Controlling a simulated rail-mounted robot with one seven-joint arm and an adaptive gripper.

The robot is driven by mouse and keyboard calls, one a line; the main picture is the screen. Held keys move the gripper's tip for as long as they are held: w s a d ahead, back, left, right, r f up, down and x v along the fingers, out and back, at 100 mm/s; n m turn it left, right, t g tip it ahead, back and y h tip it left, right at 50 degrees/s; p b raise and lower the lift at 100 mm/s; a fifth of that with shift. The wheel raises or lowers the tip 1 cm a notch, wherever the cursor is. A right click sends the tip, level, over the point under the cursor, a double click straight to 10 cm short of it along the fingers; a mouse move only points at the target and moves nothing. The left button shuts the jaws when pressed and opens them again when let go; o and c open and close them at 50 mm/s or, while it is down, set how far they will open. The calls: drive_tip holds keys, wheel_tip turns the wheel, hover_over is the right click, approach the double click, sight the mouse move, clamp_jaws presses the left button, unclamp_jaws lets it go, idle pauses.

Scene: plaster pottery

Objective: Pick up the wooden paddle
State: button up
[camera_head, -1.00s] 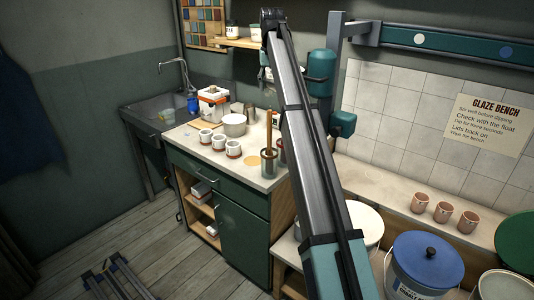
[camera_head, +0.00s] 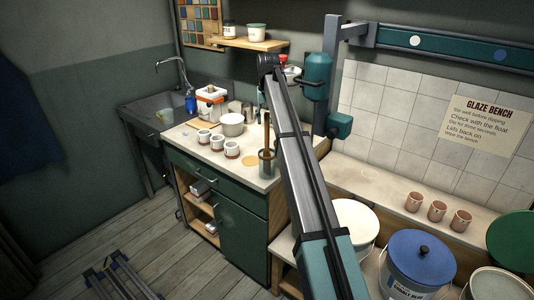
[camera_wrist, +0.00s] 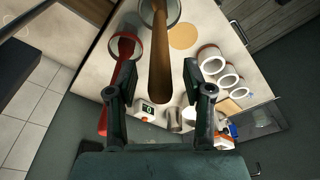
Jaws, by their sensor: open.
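The wooden paddle (camera_head: 266,132) stands upright in a grey-green pot (camera_head: 267,163) near the right front of the green cabinet's worktop. In the wrist view the paddle's brown shaft (camera_wrist: 161,55) rises toward the camera, its lower end inside the pot (camera_wrist: 174,14). My gripper (camera_wrist: 159,70) is open. Its two dark fingers lie on either side of the shaft in that picture, with a visible gap on each side. I cannot tell how far the fingers are above or short of it in depth.
A wall shelf (camera_head: 250,43) hangs above.

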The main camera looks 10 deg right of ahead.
sight(267, 126)
wheel_tip(267, 126, down, 4)
drive_tip(key=shift+w+f+p, duration=0.1)
drive_tip(key=shift+w+p, duration=0.05)
drive_tip(key=shift+p, duration=0.55)
clamp_jaws()
drive_tip(key=shift+r, duration=0.2)
